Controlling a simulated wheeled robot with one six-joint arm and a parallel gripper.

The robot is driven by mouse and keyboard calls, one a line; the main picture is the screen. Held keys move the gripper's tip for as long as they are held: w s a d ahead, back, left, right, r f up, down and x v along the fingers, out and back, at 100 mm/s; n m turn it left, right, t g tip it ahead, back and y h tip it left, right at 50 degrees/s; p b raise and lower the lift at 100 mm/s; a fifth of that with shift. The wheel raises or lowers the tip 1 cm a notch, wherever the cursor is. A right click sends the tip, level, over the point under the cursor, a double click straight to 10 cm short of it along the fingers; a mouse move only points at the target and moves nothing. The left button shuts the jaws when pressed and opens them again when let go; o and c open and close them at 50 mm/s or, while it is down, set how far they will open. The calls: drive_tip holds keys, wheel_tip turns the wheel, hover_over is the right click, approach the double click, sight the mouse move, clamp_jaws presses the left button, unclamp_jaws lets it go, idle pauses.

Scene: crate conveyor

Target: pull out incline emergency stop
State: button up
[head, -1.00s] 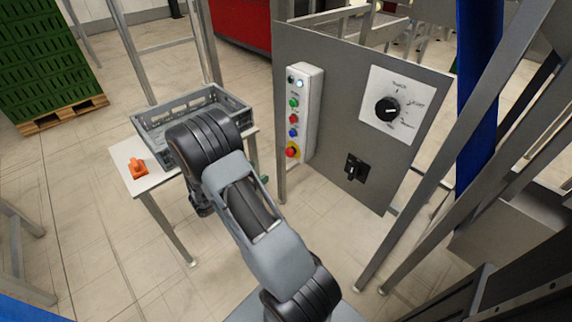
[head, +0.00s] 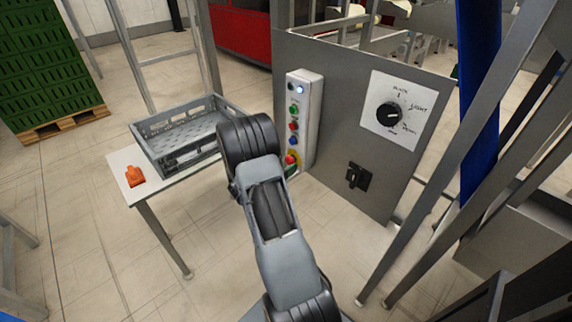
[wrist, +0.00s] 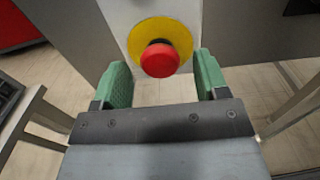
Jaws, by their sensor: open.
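The emergency stop is a red mushroom button (wrist: 160,60) on a yellow disc (wrist: 146,28), at the low end of a white control box (head: 312,118). In the head view the red button (head: 290,159) shows just right of my arm. In the wrist view my gripper (wrist: 161,80) is open, with one green finger on each side below the button. The button sits centred between the fingers, beyond or level with their tips; I see no contact. In the head view my arm hides most of the gripper.
The box is on a grey panel (head: 400,165) with a rotary dial (head: 388,114) and a black switch (head: 357,176). A grey crate (head: 165,165) and an orange object (head: 135,176) are on a white table (head: 122,160) at left. Metal posts stand at right.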

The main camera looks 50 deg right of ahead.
drive_tip(key=shift+d, duration=0.3)
clamp_jaws()
drive_tip(key=shift+a, duration=0.7)
unclamp_jaws()
drive_tip(key=w+a+p, duration=0.1)
drive_tip(key=a+p, duration=0.1)
drive_tip(key=a, duration=1.1)
drive_tip(key=shift+a, duration=0.4)
idle(0.4)
